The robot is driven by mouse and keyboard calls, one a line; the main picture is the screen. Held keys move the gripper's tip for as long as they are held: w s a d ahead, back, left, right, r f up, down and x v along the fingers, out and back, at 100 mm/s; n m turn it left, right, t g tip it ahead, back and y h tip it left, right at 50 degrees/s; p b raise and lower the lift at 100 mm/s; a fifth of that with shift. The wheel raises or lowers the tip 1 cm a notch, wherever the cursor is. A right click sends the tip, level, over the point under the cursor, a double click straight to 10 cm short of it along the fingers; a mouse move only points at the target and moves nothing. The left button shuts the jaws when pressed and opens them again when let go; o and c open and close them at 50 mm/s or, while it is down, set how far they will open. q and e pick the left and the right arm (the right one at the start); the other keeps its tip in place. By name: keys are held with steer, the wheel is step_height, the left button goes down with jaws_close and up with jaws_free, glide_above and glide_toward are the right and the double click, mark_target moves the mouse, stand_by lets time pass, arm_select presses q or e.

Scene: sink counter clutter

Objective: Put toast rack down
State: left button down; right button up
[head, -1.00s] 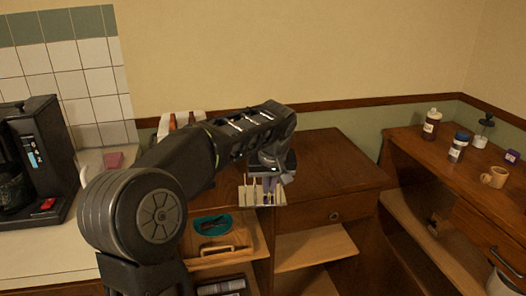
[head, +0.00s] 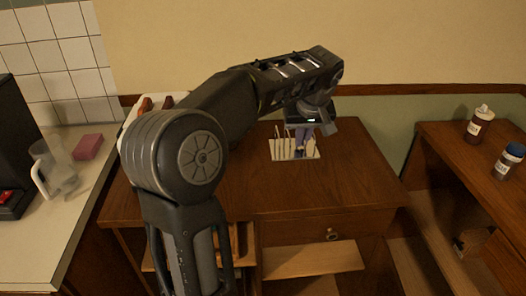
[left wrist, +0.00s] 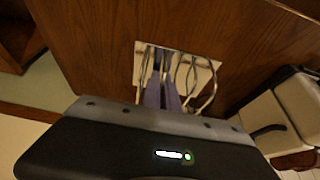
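The toast rack (head: 283,149) has a pale rectangular base and several thin metal wire loops. In the head view it is over the brown wooden cabinet top (head: 340,180), towards the back. My left gripper (head: 304,139) reaches down to its right part, with the fingers close together on the wires. In the left wrist view the purple-grey fingers (left wrist: 162,95) are among the loops of the rack (left wrist: 203,76). I cannot tell whether its base touches the wood. My right gripper is not in view.
Bare wood surrounds the rack to the front and right. A white toaster-like thing (head: 130,118) stands behind my left arm. A glass jug (head: 50,170) and pink sponge (head: 88,147) are on the left counter. Bottles (head: 479,124) stand on the right cabinet.

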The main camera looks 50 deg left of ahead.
mark_target(302, 152)
arm_select(q)
steer(key=shift+s, duration=0.1)
steer(key=shift+f, duration=3.1)
steer(key=shift+f, duration=1.85)
steer(key=shift+f, duration=0.15)
steer(key=c, duration=1.6)
jaws_free()
steer(key=shift+c, duration=0.2)
